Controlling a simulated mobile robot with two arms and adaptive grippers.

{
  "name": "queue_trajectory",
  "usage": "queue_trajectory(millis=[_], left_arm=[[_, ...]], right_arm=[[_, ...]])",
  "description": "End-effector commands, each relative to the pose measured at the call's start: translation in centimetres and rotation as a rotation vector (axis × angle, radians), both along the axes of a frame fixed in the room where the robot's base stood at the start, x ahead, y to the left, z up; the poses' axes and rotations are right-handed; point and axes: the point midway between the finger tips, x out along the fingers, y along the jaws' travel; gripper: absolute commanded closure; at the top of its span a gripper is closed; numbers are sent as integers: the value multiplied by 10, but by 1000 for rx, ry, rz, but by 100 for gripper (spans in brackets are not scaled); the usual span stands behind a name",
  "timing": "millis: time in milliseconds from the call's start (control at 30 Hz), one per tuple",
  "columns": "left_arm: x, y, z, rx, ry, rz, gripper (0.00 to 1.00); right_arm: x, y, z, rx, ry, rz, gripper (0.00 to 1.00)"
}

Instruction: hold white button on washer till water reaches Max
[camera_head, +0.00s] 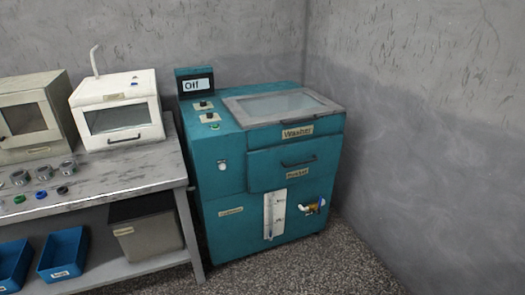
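The teal washer (237,165) stands in the corner of the room, with a glass lid (280,106) on top and a front drawer below it. A small round white button (222,166) is on the left of its front face. A vertical white level gauge (274,214) sits low on the front; its markings and the water level are too small to read. A display (197,85) at the back left of the washer reads "Off". Neither of my grippers is in view.
A grey workbench (140,171) stands left of the washer, with a white machine (117,108), a beige machine (34,118) and small parts on it. Blue bins (62,253) and a grey bin (146,228) sit on its lower shelf. A brass tap (312,207) juts from the washer's front. Floor is clear before the washer.

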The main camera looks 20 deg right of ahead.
Motion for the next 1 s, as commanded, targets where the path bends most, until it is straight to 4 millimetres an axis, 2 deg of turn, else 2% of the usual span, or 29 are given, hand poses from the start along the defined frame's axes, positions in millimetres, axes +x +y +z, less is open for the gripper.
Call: queue_trajectory(millis=[133, 433, 1000], left_arm=[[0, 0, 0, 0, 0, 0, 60], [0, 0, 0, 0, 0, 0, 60], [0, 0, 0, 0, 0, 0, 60]], right_arm=[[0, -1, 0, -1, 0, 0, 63], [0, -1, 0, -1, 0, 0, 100], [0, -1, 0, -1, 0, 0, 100]])
